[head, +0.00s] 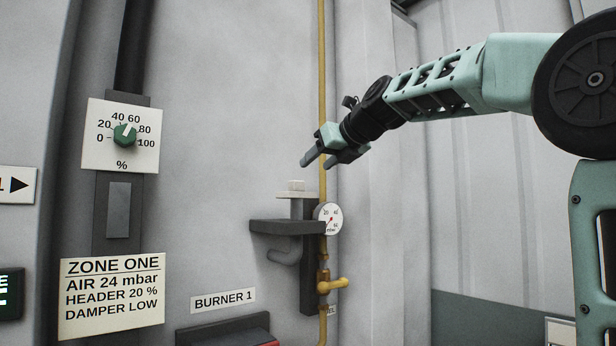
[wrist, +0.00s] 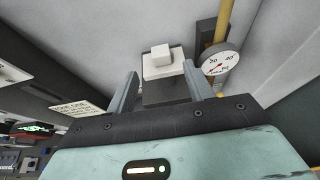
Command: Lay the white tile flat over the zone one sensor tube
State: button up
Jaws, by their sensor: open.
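The white tile (head: 297,195), a thin plate with a small pale block on top, lies flat on the top of a dark wall bracket (head: 308,275). In the wrist view the tile (wrist: 157,71) shows between and beyond my two fingers. My gripper (head: 324,159) is open and empty, above the tile in the head view and apart from it.
A round gauge (head: 329,219), a yellow pipe (head: 323,90) and a yellow valve handle (head: 333,286) stand close to the right of the bracket. A green dial (head: 125,135) and a ZONE ONE sign (head: 111,296) are at left. The air left of the bracket is clear.

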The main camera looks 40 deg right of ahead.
jog(key=shift+b+v, duration=0.3)
jog(key=shift+v, duration=2.1)
jog(key=w+a+f+n+g+y, duration=0.2)
jog(key=a+f+n+g+y, duration=0.15)
jog(key=a+f+n, duration=1)
jog(key=s+a+f+n+g, duration=0.2)
jog(key=s+a+f+n, duration=0.3)
jog(key=f, duration=0.4)
jog(key=s+a+f+n+g, duration=0.25)
jog(key=a+f+n, duration=0.25)
jog(key=a+f, duration=0.3)
jog(key=s+a+f+n+g+h, duration=0.3)
jog(key=s+f+n+g, duration=0.2)
jog(key=s+f+n, duration=1.4)
jog(key=s+n, duration=0.1)
jog(key=s, duration=0.2)
jog(key=shift+g, duration=0.3)
